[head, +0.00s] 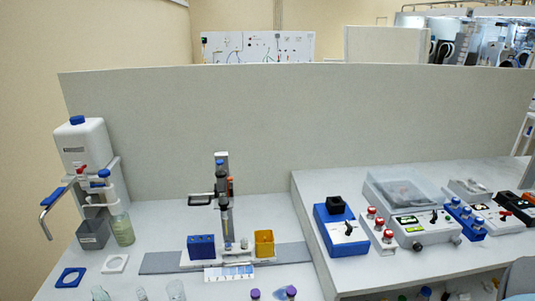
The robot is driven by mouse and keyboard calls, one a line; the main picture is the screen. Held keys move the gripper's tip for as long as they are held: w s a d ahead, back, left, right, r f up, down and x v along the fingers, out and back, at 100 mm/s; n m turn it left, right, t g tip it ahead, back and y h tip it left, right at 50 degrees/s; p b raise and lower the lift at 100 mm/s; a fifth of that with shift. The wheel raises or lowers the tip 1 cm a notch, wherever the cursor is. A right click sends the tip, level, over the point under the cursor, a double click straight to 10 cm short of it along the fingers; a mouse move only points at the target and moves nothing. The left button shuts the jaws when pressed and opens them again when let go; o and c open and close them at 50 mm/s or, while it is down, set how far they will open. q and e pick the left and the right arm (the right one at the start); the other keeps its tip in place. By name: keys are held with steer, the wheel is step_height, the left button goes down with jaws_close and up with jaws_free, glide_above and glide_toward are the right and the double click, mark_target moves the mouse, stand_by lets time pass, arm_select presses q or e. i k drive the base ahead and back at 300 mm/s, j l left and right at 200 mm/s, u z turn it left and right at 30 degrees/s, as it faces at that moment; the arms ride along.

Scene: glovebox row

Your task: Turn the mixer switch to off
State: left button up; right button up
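A blue box-shaped device (329,241) with a black square cup on top stands at the left end of the raised right bench; it looks like the mixer. Neither of my grippers shows in the head view, and nothing touches the device.
Right of it stand a strip with red-topped knobs (380,231) and a grey device with a clear lid (419,229). The lower left bench holds a pipette stand (224,205), a blue rack (201,247), a yellow cup (264,243) and a white canister (88,150). A partition (290,120) stands behind.

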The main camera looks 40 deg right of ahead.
mark_target(347, 223)
steer(key=z, duration=1.8)
